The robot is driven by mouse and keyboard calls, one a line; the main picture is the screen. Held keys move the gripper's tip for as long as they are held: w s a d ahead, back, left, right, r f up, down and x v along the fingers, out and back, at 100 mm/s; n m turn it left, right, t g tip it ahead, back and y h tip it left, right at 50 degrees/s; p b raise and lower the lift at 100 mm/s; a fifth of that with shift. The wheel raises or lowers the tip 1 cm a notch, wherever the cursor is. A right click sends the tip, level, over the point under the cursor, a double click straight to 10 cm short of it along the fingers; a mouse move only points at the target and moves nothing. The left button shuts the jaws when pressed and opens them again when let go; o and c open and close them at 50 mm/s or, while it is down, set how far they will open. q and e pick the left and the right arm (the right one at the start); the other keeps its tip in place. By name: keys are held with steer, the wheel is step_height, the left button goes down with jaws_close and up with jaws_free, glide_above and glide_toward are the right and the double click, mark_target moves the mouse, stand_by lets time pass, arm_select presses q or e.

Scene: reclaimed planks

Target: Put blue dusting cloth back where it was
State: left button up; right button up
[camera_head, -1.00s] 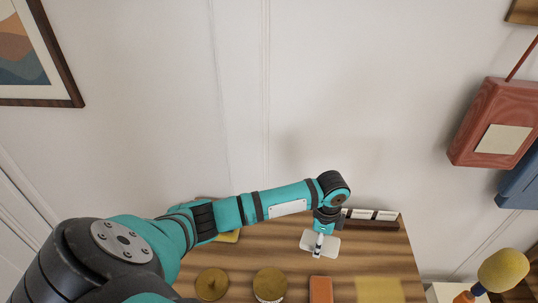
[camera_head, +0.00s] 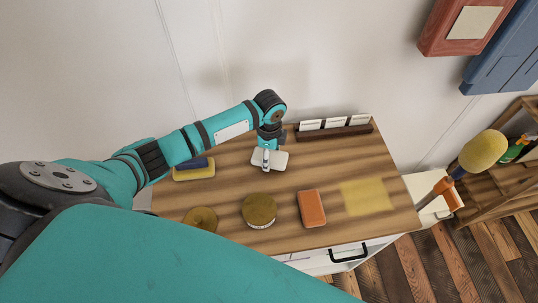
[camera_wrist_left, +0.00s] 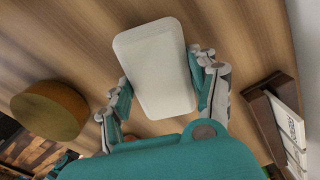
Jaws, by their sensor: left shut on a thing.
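My left gripper (camera_head: 267,162) points down at the desk top and is shut on a white rounded block (camera_head: 278,160). In the left wrist view the block (camera_wrist_left: 155,68) lies between the two fingers (camera_wrist_left: 165,98), close over the wood; I cannot tell whether it touches the desk. I see nothing that is surely a blue dusting cloth. A dark blue piece (camera_head: 193,162) lies on a yellow block (camera_head: 194,174) at the desk's left back, partly beside my arm. My right gripper is not in view.
The wooden desk (camera_head: 330,165) also holds a card rack (camera_head: 335,132), two round brownish tins (camera_head: 259,210) (camera_head: 201,219), an orange block (camera_head: 312,208) and a flat yellow patch (camera_head: 365,197). A yellow-headed duster (camera_head: 483,150) stands at the right. A shelf is beyond it.

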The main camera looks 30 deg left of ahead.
arm_select(q)
steer(key=shift+f, duration=0.6)
steer(key=o, duration=1)
step_height(320, 180, up, 12)
steer(key=shift+r+b, duration=0.15)
steer(key=shift+b, duration=0.25)
